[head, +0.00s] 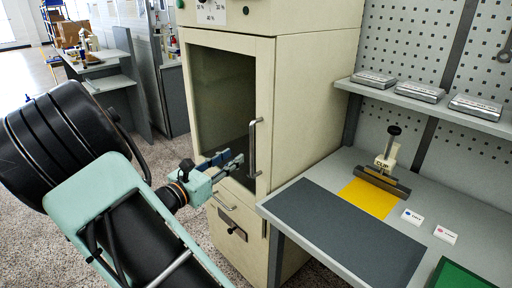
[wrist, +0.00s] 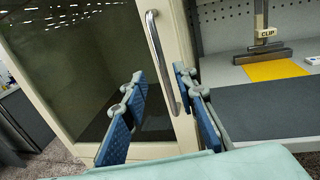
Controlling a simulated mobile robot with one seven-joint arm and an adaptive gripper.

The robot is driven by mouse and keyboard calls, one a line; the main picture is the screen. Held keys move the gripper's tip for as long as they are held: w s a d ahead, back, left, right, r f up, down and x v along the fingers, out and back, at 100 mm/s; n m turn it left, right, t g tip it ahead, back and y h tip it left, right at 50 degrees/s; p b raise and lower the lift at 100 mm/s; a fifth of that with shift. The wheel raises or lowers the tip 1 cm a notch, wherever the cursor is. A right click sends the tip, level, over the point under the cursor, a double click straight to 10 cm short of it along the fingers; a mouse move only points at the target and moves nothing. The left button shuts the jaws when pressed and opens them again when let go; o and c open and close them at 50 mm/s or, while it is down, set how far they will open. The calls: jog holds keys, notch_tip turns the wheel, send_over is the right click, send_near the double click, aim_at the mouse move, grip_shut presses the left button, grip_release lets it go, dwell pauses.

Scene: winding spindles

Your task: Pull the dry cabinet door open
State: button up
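The dry cabinet (head: 310,100) is a tall cream cabinet in the middle of the head view. Its glass-paned door (head: 222,110) looks shut. A vertical metal bar handle (head: 253,148) is on the door's right side. In the wrist view the handle (wrist: 161,62) runs down between the two blue-padded fingers. My gripper (head: 238,160) is open, its fingers spread on either side of the handle's lower part (wrist: 166,92). The right finger is close to the handle; I cannot tell whether it touches. The left finger stands apart from it, in front of the glass.
A workbench (head: 470,195) with a grey mat (head: 345,230), a yellow sheet and a clip stand (head: 385,160) adjoins the cabinet on the right. Below the door is a drawer with a handle (head: 224,203). Carpeted floor lies open to the left.

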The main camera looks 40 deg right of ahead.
aim_at(251, 145)
jog(key=x, duration=1)
jog(key=shift+d, duration=0.25)
grip_shut()
